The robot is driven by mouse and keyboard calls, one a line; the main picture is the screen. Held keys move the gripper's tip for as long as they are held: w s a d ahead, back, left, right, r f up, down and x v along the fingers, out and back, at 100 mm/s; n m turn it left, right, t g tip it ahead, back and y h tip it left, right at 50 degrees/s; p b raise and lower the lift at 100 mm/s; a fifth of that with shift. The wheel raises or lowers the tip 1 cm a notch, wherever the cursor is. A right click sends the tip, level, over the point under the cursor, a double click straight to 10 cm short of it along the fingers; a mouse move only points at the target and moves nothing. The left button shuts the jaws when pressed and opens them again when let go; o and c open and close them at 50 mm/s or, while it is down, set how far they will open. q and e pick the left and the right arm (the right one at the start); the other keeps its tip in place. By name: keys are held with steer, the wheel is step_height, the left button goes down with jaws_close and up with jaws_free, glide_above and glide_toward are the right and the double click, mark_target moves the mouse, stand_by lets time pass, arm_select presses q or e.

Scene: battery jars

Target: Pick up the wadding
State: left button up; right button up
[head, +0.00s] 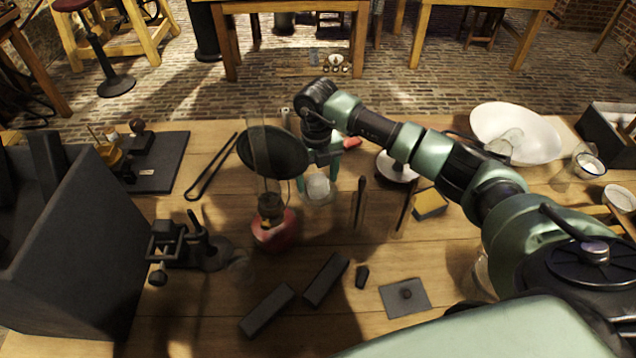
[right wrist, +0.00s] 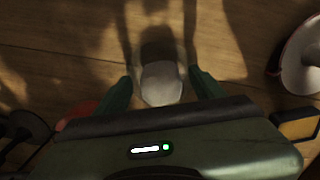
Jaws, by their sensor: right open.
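The wadding (head: 318,187) is a small white, rounded lump on the wooden table in the head view. It also shows in the right wrist view (right wrist: 162,84). Something clear seems to surround it in the head view, but I cannot tell if it stands in a glass. My right gripper (head: 320,176) points down over it, with its green fingers on either side. In the right wrist view my right gripper (right wrist: 160,86) is open, with the white lump between the fingers. I cannot tell whether either finger touches it. My left gripper is not in view.
A red oil lamp (head: 273,229) with a tall glass chimney stands just left of the gripper. A white bowl (head: 535,135) is at the back right. Dark bars (head: 267,310) lie in front.

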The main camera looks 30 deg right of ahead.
mark_target(317, 176)
steer(key=shift+f, duration=0.1)
steer(key=c, duration=1.4)
step_height(317, 176, up, 20)
steer(key=b, duration=0.2)
